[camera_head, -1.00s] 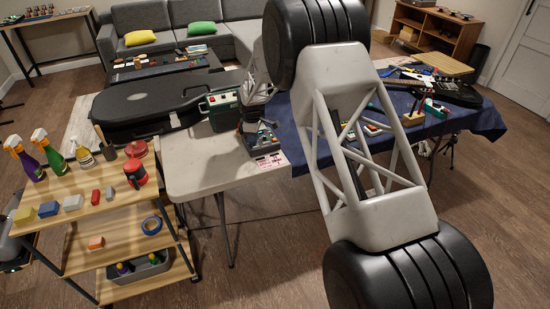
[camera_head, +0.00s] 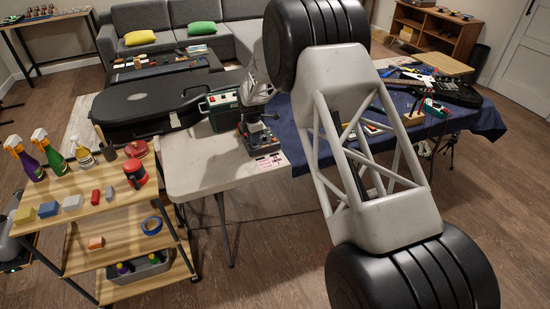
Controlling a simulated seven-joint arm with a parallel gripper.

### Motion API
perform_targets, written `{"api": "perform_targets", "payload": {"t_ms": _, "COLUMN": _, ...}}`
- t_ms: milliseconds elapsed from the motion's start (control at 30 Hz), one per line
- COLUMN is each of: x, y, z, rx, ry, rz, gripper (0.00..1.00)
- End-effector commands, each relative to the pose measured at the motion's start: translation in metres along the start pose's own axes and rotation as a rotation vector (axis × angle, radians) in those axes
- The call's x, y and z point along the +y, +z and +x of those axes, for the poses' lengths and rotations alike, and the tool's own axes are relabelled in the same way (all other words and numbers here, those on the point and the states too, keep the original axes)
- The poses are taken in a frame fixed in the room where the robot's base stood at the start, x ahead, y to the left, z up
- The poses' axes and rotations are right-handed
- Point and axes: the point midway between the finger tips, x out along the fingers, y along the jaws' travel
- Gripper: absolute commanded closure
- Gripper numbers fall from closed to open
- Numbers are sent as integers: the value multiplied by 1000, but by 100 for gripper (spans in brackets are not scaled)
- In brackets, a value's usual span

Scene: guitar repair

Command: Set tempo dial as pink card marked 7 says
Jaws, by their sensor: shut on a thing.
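A small dark device with a grey top and red and white marks on its front (camera_head: 258,144) stands near the right edge of the grey table. The pink card (camera_head: 269,161) lies at the table edge just in front of it; its print is too small to read. My gripper (camera_head: 257,124) is dark and small, pointing down on top of the device. It is shut on the tempo dial, which is mostly hidden under the fingers. The dial's pointer and scale cannot be made out.
A green box with buttons (camera_head: 222,108) stands close behind the device. A black guitar case (camera_head: 150,108) lies to the left. The grey table's front (camera_head: 210,175) is clear. A blue-covered table (camera_head: 300,140) with a guitar (camera_head: 455,90) is at right, partly behind my arm.

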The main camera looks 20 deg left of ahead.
Motion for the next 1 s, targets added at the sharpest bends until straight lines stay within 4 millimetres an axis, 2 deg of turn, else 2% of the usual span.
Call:
{"api": "perform_targets", "payload": {"t_ms": 500, "x": -1, "y": 0, "z": 1, "rx": 1, "ry": -1, "rz": -386, "gripper": 91}}
{"api": "perform_targets", "payload": {"t_ms": 867, "x": -1, "y": 0, "z": 1, "rx": 1, "ry": -2, "rz": -433, "gripper": 91}}
{"api": "perform_targets", "payload": {"t_ms": 900, "x": -1, "y": 0, "z": 1, "rx": 1, "ry": -2, "rz": -433, "gripper": 75}}
{"api": "perform_targets", "payload": {"t_ms": 933, "x": -1, "y": 0, "z": 1, "rx": 1, "ry": -2, "rz": -433, "gripper": 70}}
{"api": "perform_targets", "payload": {"t_ms": 1000, "x": -1, "y": 0, "z": 1, "rx": 1, "ry": -1, "rz": -432, "gripper": 69}}
